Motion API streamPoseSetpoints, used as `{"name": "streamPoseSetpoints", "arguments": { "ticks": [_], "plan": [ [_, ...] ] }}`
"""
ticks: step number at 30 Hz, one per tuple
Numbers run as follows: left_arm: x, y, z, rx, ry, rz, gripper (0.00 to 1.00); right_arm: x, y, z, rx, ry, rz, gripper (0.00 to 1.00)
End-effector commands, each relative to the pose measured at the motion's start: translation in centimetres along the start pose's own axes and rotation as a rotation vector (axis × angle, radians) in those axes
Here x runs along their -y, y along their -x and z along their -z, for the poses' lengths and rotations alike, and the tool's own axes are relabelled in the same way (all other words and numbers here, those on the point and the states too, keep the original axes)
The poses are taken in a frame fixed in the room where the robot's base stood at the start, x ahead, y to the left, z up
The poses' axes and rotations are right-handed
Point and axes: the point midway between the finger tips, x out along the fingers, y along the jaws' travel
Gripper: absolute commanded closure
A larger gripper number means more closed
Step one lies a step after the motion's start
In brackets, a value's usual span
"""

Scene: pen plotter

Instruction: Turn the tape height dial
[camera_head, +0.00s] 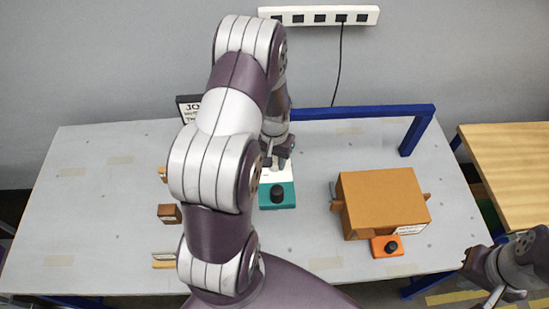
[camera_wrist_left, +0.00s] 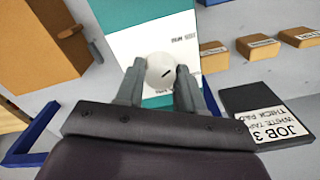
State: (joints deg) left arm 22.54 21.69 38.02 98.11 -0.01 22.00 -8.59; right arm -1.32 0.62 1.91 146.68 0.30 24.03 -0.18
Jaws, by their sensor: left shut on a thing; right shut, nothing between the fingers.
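The pen plotter is a teal and white unit (camera_head: 289,198) in the middle of the table, with a black knob (camera_head: 277,194) on its teal front. The wrist view shows its white panel (camera_wrist_left: 135,42) with small print and a round pale dial (camera_wrist_left: 161,68) bearing a dark slot-like mark. My left gripper (camera_head: 281,158) is over the back of the unit. In the left wrist view its fingers (camera_wrist_left: 160,82) are closed on both sides of the dial. My right gripper (camera_head: 496,296) is shut and empty, beyond the table's right front edge.
A brown box (camera_head: 385,195) stands right of the unit, with an orange base and black knob (camera_head: 391,246) in front. Small brown blocks (camera_head: 169,213) lie left of my arm. A blue frame (camera_head: 375,112) and a job card (camera_wrist_left: 280,115) are behind.

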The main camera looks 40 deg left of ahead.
Motion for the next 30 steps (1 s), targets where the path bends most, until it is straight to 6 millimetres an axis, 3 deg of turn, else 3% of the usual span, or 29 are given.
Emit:
{"name": "streamPoseSetpoints", "arguments": {
  "ticks": [5, 6, 8, 19, 30],
  "plan": [
    [-0.1, -0.4, -0.6, 0.019, -0.001, -0.003, 0.93, 0.0, -0.1, 0.0, 0.0, 0.0, 0.0, 1.0],
    [-0.1, -0.4, -0.6, 0.019, -0.001, -0.003, 0.53, 0.0, -0.1, 0.0, 0.0, 0.0, 0.0, 1.0],
    [-0.1, -0.4, -0.6, 0.017, -0.001, -0.003, 0.37, 0.0, -0.1, 0.0, 0.0, 0.0, 0.0, 1.0],
    [0.0, 0.7, -0.1, 0.002, -0.002, 0.0, 0.37, 0.0, -0.5, -0.1, 0.0, 0.0, 0.0, 1.0],
    [0.0, 9.8, -0.2, 0.003, -0.001, -0.001, 0.37, 0.0, -2.9, -0.3, 0.0, 0.0, 0.0, 1.0]
  ]
}}
